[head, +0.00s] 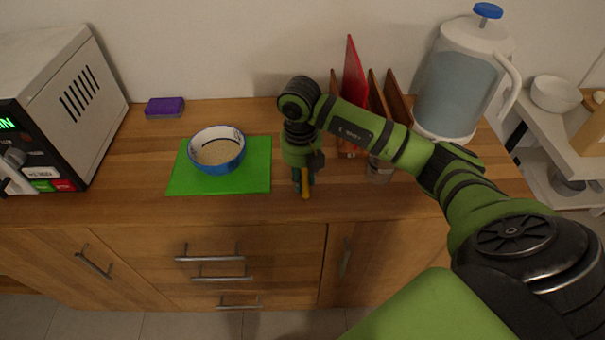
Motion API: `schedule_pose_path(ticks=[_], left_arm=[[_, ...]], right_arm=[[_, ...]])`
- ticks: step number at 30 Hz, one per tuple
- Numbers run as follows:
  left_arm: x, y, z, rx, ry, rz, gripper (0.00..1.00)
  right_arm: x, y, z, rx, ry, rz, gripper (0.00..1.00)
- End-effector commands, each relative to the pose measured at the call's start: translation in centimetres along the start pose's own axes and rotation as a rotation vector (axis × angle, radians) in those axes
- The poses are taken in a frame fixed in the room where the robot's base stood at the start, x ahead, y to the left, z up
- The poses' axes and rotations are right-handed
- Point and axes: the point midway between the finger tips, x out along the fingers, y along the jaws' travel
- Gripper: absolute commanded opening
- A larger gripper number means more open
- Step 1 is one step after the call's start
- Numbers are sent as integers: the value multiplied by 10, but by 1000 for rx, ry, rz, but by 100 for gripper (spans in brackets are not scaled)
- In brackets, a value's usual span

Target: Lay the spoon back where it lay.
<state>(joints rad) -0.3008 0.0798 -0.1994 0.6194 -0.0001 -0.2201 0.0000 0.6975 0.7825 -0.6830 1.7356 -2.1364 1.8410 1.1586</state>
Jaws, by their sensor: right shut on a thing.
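My right gripper (303,182) points down over the counter, just right of the green mat (185,180). It is shut on the spoon (306,188), of which an orange-brown strip shows at the fingers. The rest of the spoon is hidden by the gripper, and I cannot tell whether it touches the counter. A blue and white bowl (229,164) with pale contents stands on the mat, left of the gripper. My left gripper is not in view.
A clear jar (379,170) stands behind my right forearm. A red board (353,75) and wooden boards (397,97) stand at the wall, beside a water pitcher (455,90). A purple sponge (165,107) and a toaster oven (75,95) are left. Counter between oven and mat is clear.

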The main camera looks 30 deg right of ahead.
Motion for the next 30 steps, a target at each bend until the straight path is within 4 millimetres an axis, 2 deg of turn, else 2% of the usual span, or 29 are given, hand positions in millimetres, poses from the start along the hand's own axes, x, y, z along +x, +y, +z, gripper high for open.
schedule_pose_path(ticks=[9, 10, 11, 12, 23, 26, 30], left_arm=[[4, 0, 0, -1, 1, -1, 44], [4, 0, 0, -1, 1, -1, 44], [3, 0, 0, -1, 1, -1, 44], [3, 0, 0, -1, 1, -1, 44], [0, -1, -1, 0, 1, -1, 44], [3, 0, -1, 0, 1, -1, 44], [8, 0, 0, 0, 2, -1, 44]], right_arm=[[5, 0, 0, 0, 0, 1, 0], [4, 0, 0, 0, 0, 1, 34], [3, 0, 0, 0, 0, 1, 46], [3, 0, 0, 0, 0, 1, 50], [-1, 0, 0, 0, 0, 1, 50], [-9, 1, 0, 0, -2, 3, 50], [-36, 1, 1, -1, -6, 6, 50]])
